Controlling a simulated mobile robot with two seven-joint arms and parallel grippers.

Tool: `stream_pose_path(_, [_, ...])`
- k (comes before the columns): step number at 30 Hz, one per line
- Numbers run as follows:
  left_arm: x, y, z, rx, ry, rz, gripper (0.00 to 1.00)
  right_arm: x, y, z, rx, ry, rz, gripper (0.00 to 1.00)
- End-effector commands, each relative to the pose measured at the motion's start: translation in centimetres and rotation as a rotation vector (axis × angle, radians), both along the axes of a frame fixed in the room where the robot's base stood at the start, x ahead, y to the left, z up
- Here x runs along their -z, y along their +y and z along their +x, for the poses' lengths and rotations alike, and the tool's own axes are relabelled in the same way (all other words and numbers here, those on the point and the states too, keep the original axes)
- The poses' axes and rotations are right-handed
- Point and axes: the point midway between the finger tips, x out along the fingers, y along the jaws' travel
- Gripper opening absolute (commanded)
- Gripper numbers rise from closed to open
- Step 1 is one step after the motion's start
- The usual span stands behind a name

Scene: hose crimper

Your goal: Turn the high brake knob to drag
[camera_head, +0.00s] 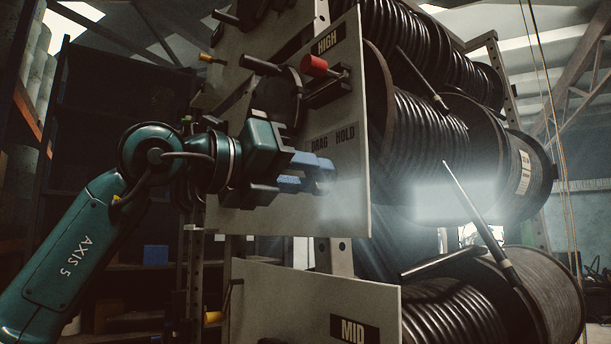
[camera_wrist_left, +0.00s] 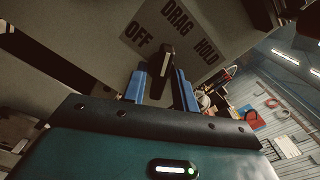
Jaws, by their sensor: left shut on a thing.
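The high brake knob (camera_wrist_left: 167,62) is a dark bar with a pale mark near its end. In the left wrist view it stands between the blue fingers of my left gripper (camera_wrist_left: 160,88), which is shut on it. Its end points up toward the DRAG label (camera_wrist_left: 177,14), between OFF (camera_wrist_left: 138,36) and HOLD (camera_wrist_left: 207,52); I cannot tell the exact setting. In the head view my left gripper (camera_head: 328,174) is in front of the HIGH panel (camera_head: 352,100), below the DRAG and HOLD lettering, and hides the knob and the OFF label. My right gripper is in neither view.
A red-ended handle (camera_head: 314,66) sticks out of the panel above my left gripper. Black hose reels (camera_head: 422,128) stand right behind the panel. The MID panel (camera_head: 290,300) is below. Dark shelving (camera_head: 110,100) stands at the left.

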Motion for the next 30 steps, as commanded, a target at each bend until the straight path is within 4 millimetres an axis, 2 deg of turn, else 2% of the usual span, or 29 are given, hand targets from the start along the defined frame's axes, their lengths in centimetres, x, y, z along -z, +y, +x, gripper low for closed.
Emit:
stream_pose_path(4, [-0.1, 0.0, 0.0, -0.001, -0.001, 0.0, 0.06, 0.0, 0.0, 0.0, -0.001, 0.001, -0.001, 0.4])
stream_pose_path(5, [-0.1, 0.0, 0.0, -0.001, -0.001, 0.0, 0.3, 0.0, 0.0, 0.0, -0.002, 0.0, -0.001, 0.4])
stream_pose_path(7, [-0.1, 0.0, 0.0, -0.001, -0.001, 0.0, 0.35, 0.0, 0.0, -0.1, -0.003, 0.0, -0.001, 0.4])
stream_pose_path(17, [0.0, 0.5, -0.3, -0.001, -0.003, 0.0, 0.35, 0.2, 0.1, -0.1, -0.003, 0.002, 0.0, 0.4])
stream_pose_path(20, [0.1, 1.7, -1.1, -0.003, -0.004, -0.001, 0.35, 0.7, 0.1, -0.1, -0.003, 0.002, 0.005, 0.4])
stream_pose_path(25, [0.2, 4.7, -3.3, -0.003, -0.006, 0.0, 0.35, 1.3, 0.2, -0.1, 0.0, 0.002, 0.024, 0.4])
stream_pose_path(30, [0.1, 7.7, -5.4, -0.004, -0.003, -0.001, 0.35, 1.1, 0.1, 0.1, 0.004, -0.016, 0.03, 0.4])
